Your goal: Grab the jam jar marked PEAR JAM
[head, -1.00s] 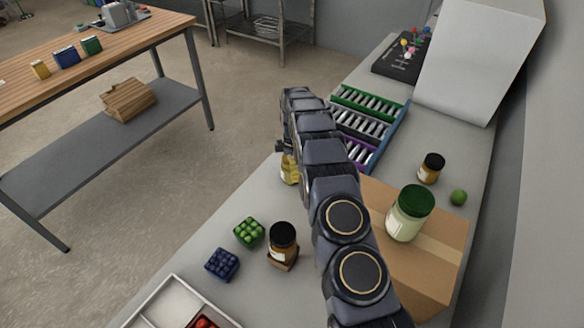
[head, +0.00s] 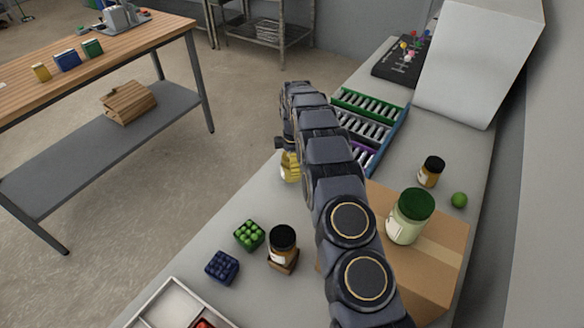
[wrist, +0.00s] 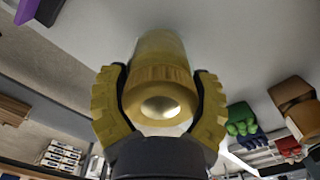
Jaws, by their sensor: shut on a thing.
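A jar (wrist: 160,88) with a gold lid and pale yellow contents sits between the yellow fingers of my gripper (wrist: 158,76) in the wrist view. The fingers are shut on its sides, and its lid faces the camera. In the head view a yellow part with a white patch, likely this jar (head: 290,174), shows beside my arm's far end, over the left edge of the counter. My arm hides most of the gripper there. No label text can be read, so I cannot tell whether it says PEAR JAM.
A dark-lidded jar (head: 282,241) stands on a small brown block near green (head: 249,235) and blue (head: 222,266) berry clusters. A green-lidded jar (head: 409,218) stands on a cardboard box (head: 443,252). Another dark-lidded jar (head: 431,173) and a lime (head: 459,200) are behind. A rack (head: 398,128) lies beyond my arm.

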